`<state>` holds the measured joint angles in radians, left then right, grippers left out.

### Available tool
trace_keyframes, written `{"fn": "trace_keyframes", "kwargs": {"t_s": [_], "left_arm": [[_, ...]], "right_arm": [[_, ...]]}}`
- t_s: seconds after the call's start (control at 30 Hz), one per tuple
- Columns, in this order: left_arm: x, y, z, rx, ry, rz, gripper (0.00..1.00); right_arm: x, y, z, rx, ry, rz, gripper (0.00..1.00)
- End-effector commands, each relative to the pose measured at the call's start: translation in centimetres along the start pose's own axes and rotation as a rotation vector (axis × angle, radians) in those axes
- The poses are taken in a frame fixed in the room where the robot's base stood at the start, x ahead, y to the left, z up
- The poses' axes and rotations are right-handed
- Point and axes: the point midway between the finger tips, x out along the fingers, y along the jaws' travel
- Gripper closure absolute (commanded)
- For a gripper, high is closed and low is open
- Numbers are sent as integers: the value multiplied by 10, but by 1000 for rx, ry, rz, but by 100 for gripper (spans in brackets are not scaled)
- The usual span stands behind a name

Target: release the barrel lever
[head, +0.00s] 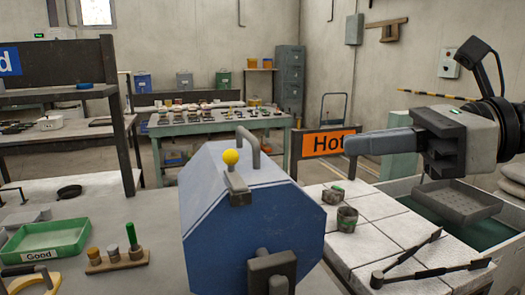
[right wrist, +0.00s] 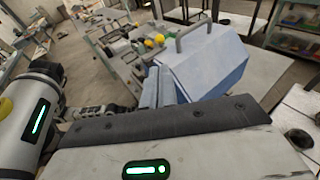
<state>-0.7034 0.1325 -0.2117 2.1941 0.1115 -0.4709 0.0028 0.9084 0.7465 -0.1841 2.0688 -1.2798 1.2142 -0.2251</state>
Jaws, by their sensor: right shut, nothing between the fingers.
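The barrel (head: 250,225) is a blue, many-sided drum with a grey top handle, at the centre of the head view. Its lever (head: 238,187) is a short grey piece with a yellow ball knob (head: 230,157) on top, standing upright. My right gripper (head: 348,146) is shut and empty, to the right of the barrel and apart from the lever. In the right wrist view its blue-grey fingers (right wrist: 159,88) lie together, with the barrel (right wrist: 207,62) beyond them. My left gripper is not in view.
An orange "Hot" sign (head: 325,142) stands behind the barrel. A green "Good" tray (head: 45,245) and a wooden block with pegs (head: 118,262) lie at left.

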Motion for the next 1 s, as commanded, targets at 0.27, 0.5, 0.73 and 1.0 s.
{"fn": "trace_keyframes", "kwargs": {"t_s": [0.27,0.5,0.73,1.0], "left_arm": [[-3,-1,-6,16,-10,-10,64],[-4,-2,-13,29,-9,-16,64],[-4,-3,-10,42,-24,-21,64],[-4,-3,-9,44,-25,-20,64]], "right_arm": [[58,2,4,1,-3,7,100],[103,2,3,0,-3,5,100],[124,1,1,1,-2,3,100],[127,1,0,0,-1,1,100]]}}
